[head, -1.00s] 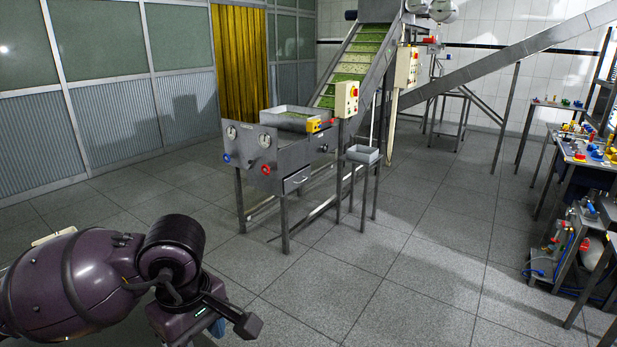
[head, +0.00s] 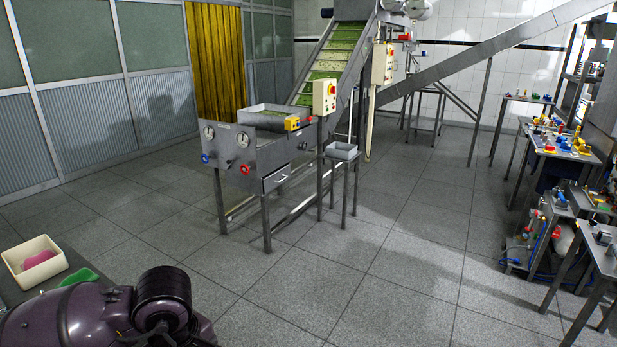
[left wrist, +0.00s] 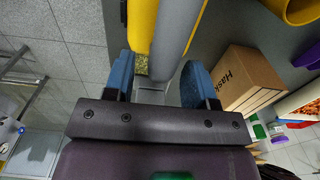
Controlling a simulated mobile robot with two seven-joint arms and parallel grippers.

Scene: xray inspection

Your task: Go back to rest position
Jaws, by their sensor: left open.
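My left gripper (left wrist: 157,68) is open in the left wrist view, with its two blue fingers spread apart. A yellow and grey rounded object (left wrist: 172,30) shows beyond the fingers; I cannot tell what it is or how far off it lies. In the head view my purple left arm (head: 95,312) is low in the bottom left corner, and its gripper is out of frame. My right gripper is in neither view.
A cream box with a pink item (head: 34,262) and a green item (head: 79,277) sit on a counter at left. A conveyor machine (head: 250,160) stands ahead. Worktables (head: 558,150) line the right. The middle floor is clear. A cardboard box (left wrist: 245,80) lies near the left gripper.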

